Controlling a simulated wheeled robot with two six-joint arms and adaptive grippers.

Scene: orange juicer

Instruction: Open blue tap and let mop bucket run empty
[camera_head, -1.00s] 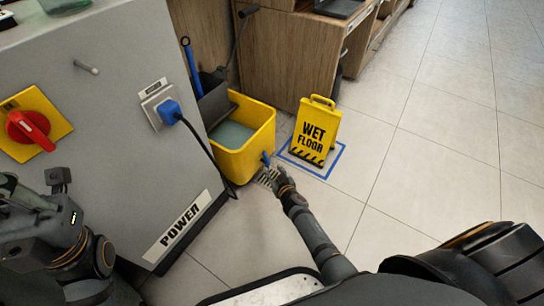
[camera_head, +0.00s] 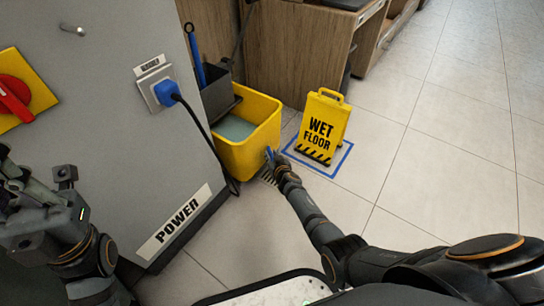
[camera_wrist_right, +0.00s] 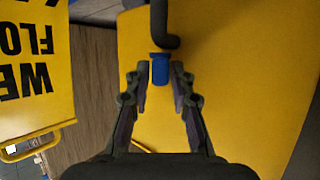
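The yellow mop bucket (camera_head: 262,140) stands on the floor beside the grey cabinet, with greyish water (camera_head: 233,128) in it. Its blue tap (camera_head: 269,153) is low on the front right of the bucket. In the right wrist view, the blue tap (camera_wrist_right: 160,69) hangs below a dark spout pipe (camera_wrist_right: 160,28) on the yellow wall. My right gripper (camera_wrist_right: 160,76) is open, with its fingertips on either side of the tap and small gaps showing. It also shows at the tap in the head view (camera_head: 273,161). My left gripper (camera_head: 66,178) is by the cabinet; its fingers are unclear.
A yellow wet floor sign (camera_head: 322,127) stands in a blue floor outline, right of the bucket. The cabinet (camera_head: 110,110) carries a blue plug (camera_head: 168,93) and a red switch (camera_head: 14,100). Floor to the right is clear.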

